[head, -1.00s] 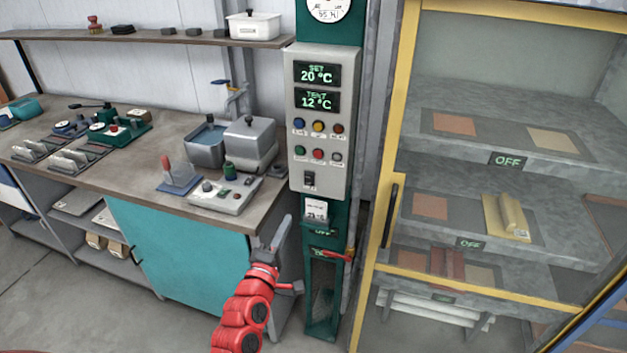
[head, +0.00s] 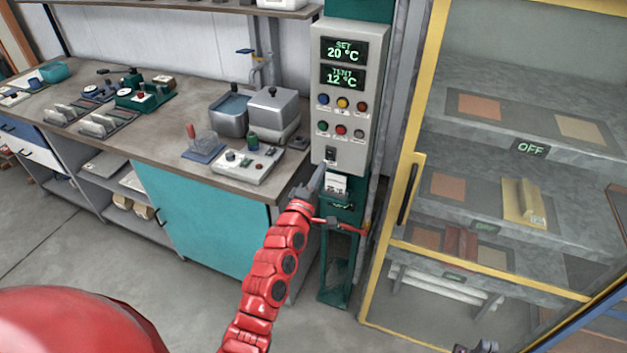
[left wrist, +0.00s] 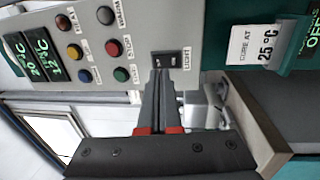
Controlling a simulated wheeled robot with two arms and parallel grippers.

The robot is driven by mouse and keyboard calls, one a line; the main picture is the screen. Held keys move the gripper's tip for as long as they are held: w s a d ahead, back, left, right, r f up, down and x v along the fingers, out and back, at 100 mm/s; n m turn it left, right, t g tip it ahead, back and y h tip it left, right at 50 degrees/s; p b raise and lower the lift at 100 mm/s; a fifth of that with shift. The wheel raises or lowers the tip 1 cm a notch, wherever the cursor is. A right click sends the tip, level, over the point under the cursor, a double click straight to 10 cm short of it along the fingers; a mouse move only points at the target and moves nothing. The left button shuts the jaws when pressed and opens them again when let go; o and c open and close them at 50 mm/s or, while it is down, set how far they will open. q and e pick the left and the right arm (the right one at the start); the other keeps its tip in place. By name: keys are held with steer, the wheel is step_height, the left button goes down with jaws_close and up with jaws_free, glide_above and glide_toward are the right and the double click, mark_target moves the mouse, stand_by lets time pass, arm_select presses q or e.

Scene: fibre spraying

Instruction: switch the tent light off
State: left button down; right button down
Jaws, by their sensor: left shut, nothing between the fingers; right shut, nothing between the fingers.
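The light switch (head: 331,154) is a small black rocker low on the grey control panel (head: 346,60). In the left wrist view the switch (left wrist: 170,61) is marked LIGHT, beside the fingertips. My left gripper (head: 320,172) is shut and empty, its tips just below the switch; in the left wrist view its fingers (left wrist: 161,78) reach almost to the switch. I cannot tell whether they touch it. The rocker's position is too small to read. My right gripper (head: 478,347) shows only partly at the bottom edge, shut and empty.
Coloured buttons (head: 342,103) sit above the switch, under displays reading SET 20 °C and TENT 12 °C. A card (head: 337,184) hangs below the panel. The yellow-framed tent (head: 418,150) stands right, a workbench (head: 168,126) left.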

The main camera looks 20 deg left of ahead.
mark_target(330, 153)
arm_select(q)
steer(key=w, duration=0.3)
steer(key=shift+w+d+r, duration=0.15)
steer(key=shift+w+r, duration=0.2)
steer(key=shift+w, duration=0.25)
